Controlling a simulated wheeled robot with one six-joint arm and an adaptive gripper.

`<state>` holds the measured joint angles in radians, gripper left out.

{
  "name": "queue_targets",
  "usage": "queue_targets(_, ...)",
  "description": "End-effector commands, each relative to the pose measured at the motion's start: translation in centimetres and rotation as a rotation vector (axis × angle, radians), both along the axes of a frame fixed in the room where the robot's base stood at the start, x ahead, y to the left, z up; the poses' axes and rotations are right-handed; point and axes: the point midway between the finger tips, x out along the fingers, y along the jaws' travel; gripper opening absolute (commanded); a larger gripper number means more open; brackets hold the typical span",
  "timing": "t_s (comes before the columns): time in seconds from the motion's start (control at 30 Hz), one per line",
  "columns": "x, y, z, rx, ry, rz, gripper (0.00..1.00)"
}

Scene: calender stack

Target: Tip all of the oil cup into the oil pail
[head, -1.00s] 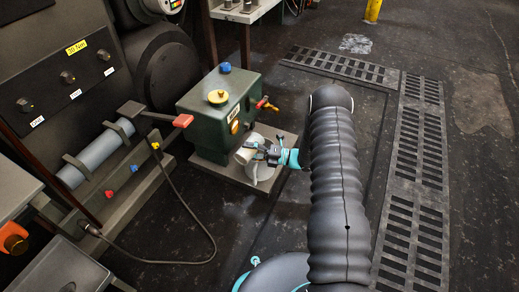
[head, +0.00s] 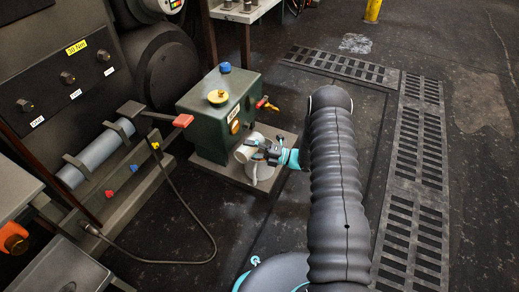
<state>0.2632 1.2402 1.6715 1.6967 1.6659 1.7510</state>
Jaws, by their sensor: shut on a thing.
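My gripper (head: 257,151) is shut on the oil cup (head: 242,154), a small pale cylinder beside the front of the green tank. The cup is tilted well over, with its lower end toward the lower left. A pale, light-grey vessel that looks like the oil pail (head: 264,172) stands just below my gripper on the grey base plate. My gripper and the cup cover part of its top. I cannot tell whether the cup's mouth is over the pail, and no oil stream or cup contents can be made out.
A red-ended lever (head: 183,121) and grey cylinder (head: 95,155) are at left. A dark cable loops over the floor. Floor grating (head: 415,190) lies at right.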

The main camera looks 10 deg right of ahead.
Motion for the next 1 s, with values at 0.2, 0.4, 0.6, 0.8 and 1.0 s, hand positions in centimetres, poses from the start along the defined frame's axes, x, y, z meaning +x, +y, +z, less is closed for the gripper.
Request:
queue_targets(0.2,0.06,-0.01,-0.11,0.017,0.017,0.0,0.06)
queue_targets(0.4,0.11,-0.12,-0.2,0.031,0.033,0.0,0.06)
queue_targets(0.6,0.16,-0.18,-0.28,0.046,0.049,0.0,0.06)
queue_targets(0.8,0.21,-0.16,-0.35,0.062,0.066,0.0,0.06)
queue_targets(1.0,0.25,-0.24,-0.42,0.077,0.08,0.001,0.06)
